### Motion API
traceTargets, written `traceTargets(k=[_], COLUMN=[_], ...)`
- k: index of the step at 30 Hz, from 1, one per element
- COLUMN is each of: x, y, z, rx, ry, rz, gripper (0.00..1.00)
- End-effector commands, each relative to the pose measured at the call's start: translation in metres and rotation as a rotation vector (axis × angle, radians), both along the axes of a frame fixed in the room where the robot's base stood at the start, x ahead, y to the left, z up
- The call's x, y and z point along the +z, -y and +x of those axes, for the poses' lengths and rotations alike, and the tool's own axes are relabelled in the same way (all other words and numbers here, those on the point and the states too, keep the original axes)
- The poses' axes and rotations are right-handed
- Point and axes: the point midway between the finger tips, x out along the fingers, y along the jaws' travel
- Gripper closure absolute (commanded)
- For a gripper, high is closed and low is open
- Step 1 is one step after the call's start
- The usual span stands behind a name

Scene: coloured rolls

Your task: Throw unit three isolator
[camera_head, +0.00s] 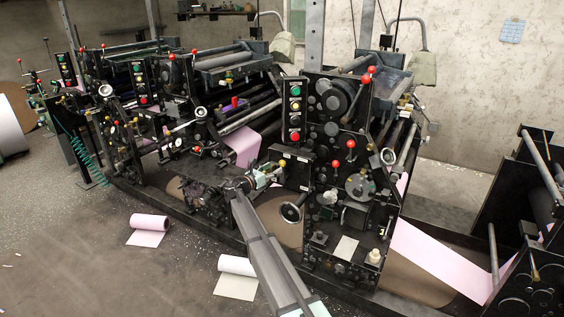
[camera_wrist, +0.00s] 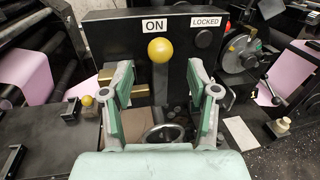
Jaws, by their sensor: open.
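The isolator is a black box (camera_wrist: 112,33) with a white ON label (camera_wrist: 154,25) and a LOCKED label (camera_wrist: 206,21). Its lever (camera_wrist: 163,88) stands upright and carries a yellow ball knob (camera_wrist: 159,50) just below the ON label. In the head view the yellow knob (camera_head: 282,163) shows on the left side of the near press unit. My gripper (camera_wrist: 161,85) is open, with one green-and-grey finger on each side of the lever. I see no finger closed on the lever. In the head view my gripper (camera_head: 262,178) is small and close to the box.
A handwheel (camera_head: 291,212) sits just below the box; it shows between my fingers in the wrist view (camera_wrist: 165,133). A smaller yellow knob (camera_wrist: 87,100) stands to the left. A button panel (camera_head: 295,108) rises above.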

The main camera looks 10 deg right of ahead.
Motion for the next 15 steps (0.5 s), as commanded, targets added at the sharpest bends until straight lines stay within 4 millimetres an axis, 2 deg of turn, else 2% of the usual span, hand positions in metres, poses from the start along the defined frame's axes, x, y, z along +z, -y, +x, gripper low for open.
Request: traceTargets(k=[1,6,15], x=[0.003,0.002,0.000], y=[0.008,0.030,0.049], z=[0.009,0.027,0.041], rx=[-0.002,-0.002,-0.001], ry=[0.000,-0.001,-0.001], rz=[0.000,0.001,0.001], gripper=[0.40,0.40,0.40])
